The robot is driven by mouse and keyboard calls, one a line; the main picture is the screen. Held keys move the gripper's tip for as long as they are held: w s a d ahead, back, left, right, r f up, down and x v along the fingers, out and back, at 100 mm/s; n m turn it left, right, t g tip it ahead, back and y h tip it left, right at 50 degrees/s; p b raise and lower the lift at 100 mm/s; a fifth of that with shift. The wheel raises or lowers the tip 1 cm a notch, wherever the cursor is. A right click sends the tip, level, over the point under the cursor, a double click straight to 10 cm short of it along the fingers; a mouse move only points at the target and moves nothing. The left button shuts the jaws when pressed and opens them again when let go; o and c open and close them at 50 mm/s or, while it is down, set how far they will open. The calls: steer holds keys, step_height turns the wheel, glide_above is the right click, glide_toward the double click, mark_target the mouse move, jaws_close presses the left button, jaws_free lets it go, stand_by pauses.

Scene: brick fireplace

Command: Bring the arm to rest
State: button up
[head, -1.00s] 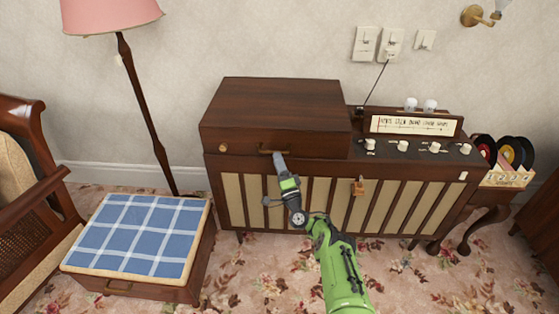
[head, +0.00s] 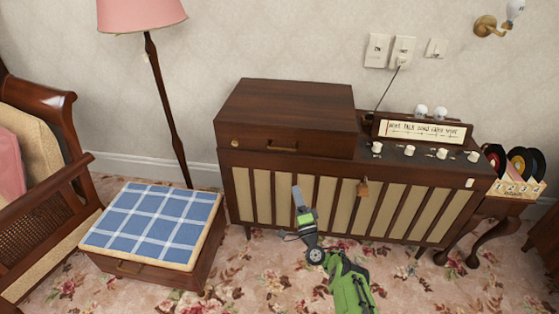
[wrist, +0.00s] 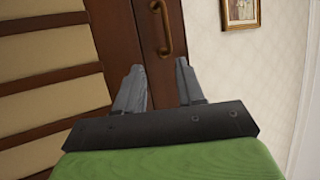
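My arm and gripper (head: 298,192) reach up from the bottom of the head view in front of a wooden radio cabinet (head: 258,172). The fingers are below the cabinet's lid box (head: 290,115) and its handle (head: 277,146), apart from the handle. In the wrist view my gripper (wrist: 157,75) shows two grey fingers spread apart with nothing between them. The handle (wrist: 163,28) lies beyond the fingertips there. The lid box looks closed.
A footstool with a blue checked cushion (head: 155,222) stands left of my arm. A pink floor lamp (head: 140,14), an armchair (head: 35,235) and a record rack (head: 515,188) stand around. Flowered carpet (head: 245,275) is clear between the footstool and my arm.

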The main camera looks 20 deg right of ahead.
steer(key=w+a+r+n+g+y, duration=0.2)
steer(key=w+a+r+n+y, duration=0.2)
steer(key=a+r+n+y, duration=0.15)
steer(key=w+a+r+n+g+y, duration=0.3)
steer(key=a+r+n+y, duration=0.15)
steer(key=r, duration=0.25)
steer(key=s+a+r+n+g, duration=0.4)
steer(key=a+r+n+g, duration=0.4)
steer(key=r, duration=0.5)
steer(key=s+d+r+g+h, duration=0.1)
steer(key=s+r+h, duration=0.3)
steer(key=s, duration=0.7)
steer(key=s+d+r+g+h, duration=0.1)
steer(key=s+r+h, duration=0.25)
steer(key=s, duration=0.75)
steer(key=s+d+f+m+g+h, duration=0.1)
steer(key=s+d+f+h, duration=0.15)
steer(key=s, duration=0.95)
steer(key=s+d+f+m+g+h, duration=0.15)
steer(key=s+d, duration=0.25)
steer(key=s, duration=0.8)
step_height(320, 180, up, 18)
steer(key=p, duration=1.8)
steer(key=shift+w+d+f+y, duration=0.15)
steer(key=shift+w+d+y, duration=0.1)
steer(key=shift+y, duration=0.1)
